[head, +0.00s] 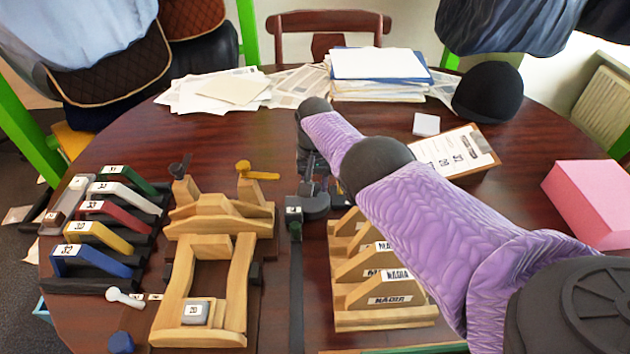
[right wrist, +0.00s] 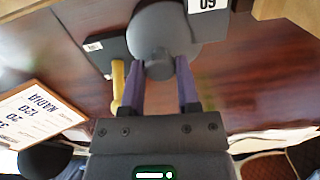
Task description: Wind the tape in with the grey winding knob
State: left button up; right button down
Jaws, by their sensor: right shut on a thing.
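The grey winding knob (right wrist: 158,66) sits on a round grey housing (right wrist: 172,25) in the right wrist view. My right gripper (right wrist: 160,88) is shut on the knob, with one purple finger on each side. In the head view the housing (head: 316,206) is at the middle of the table, and my right gripper (head: 308,172) is just beyond it, partly hidden by dark parts. A long dark strip, apparently the tape (head: 297,300), runs from beside the housing toward the near edge. My left gripper is not in view.
A wooden saddle frame (head: 240,290) stands left of the strip, and a rack with coloured bars (head: 95,262) is farther left. Labelled wooden blocks (head: 385,318) stand close on the right, below my arm. Papers (head: 380,64), a clipboard (head: 455,152) and a pink block (head: 592,200) lie beyond.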

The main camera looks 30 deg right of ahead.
jog(key=shift+m, duration=0.5)
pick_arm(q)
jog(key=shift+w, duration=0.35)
